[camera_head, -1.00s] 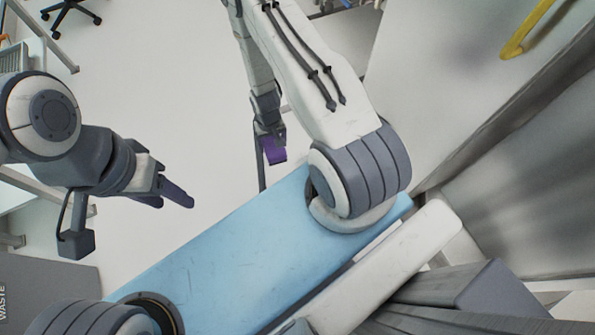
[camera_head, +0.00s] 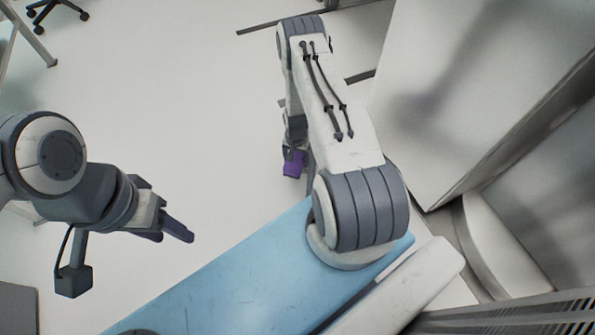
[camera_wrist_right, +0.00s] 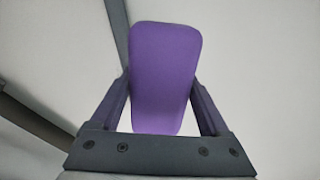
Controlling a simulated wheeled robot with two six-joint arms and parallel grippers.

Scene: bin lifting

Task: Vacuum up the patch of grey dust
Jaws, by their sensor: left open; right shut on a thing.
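A purple object (camera_head: 293,164), perhaps part of the vacuum, is in my right gripper (camera_head: 296,148) in the head view. In the right wrist view the purple object (camera_wrist_right: 163,78) stands between the two fingers of the right gripper (camera_wrist_right: 164,108), which is shut on it. Its far end and anything below it cannot be made out. My left gripper (camera_head: 175,230) is open and empty at the left, above the floor. I see no patch of grey dust in these frames.
Pale floor (camera_head: 190,120) lies open between and ahead of my arms. A large white cabinet-like block (camera_head: 455,90) stands at the right. A dark office chair (camera_head: 55,12) is at the far left, near a table leg (camera_head: 30,35). A dark strip (camera_head: 270,27) lies at the top.

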